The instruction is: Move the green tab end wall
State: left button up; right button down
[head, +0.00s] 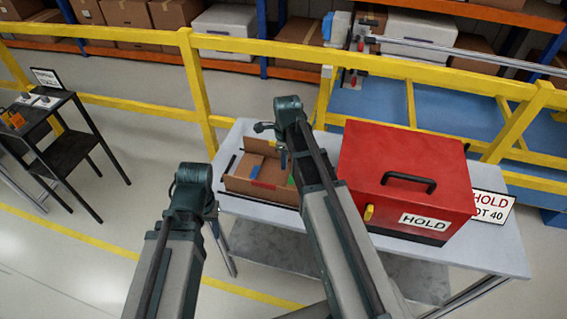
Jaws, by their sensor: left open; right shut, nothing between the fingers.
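An open cardboard carton (236,185) lies on the grey table, left of the red box. A small patch of green tab (291,181) shows at its right end, beside my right arm. That arm covers most of this end, so I cannot make out the wall with the green tab. A blue tab (253,171) and a red strip (263,185) also show on the carton. My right gripper (283,160) hangs over the carton's right part, shut and empty. Whether it touches anything is unclear. My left arm stands left of the table; its gripper is hidden behind it.
A red box (405,165) with a black handle and HOLD label fills the table's right side. A HOLD sign (492,212) stands beside it. A yellow railing (375,66) runs behind the table (235,208). A black side table (65,150) stands far left.

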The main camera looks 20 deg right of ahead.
notch_tip(320, 180, up, 6)
jog(key=w+a+p, duration=0.2)
jog(key=a+p, duration=0.1)
jog(key=p, duration=0.2)
notch_tip(320, 180, up, 3)
jog(key=n+t+y+p, duration=0.1)
jog(key=n+y+p, duration=0.1)
jog(key=n, duration=1.6)
send_over(291, 176)
jog(key=s+d, duration=0.3)
jog(key=d, duration=0.1)
jog(key=shift+w+a+r, duration=0.15)
jog(key=shift+w+a, duration=0.1)
jog(key=shift+w, duration=0.05)
jog(key=b+x, duration=0.6)
jog(key=x, duration=0.1)
jog(key=b+x, duration=0.7)
jog(key=shift+w, duration=0.2)
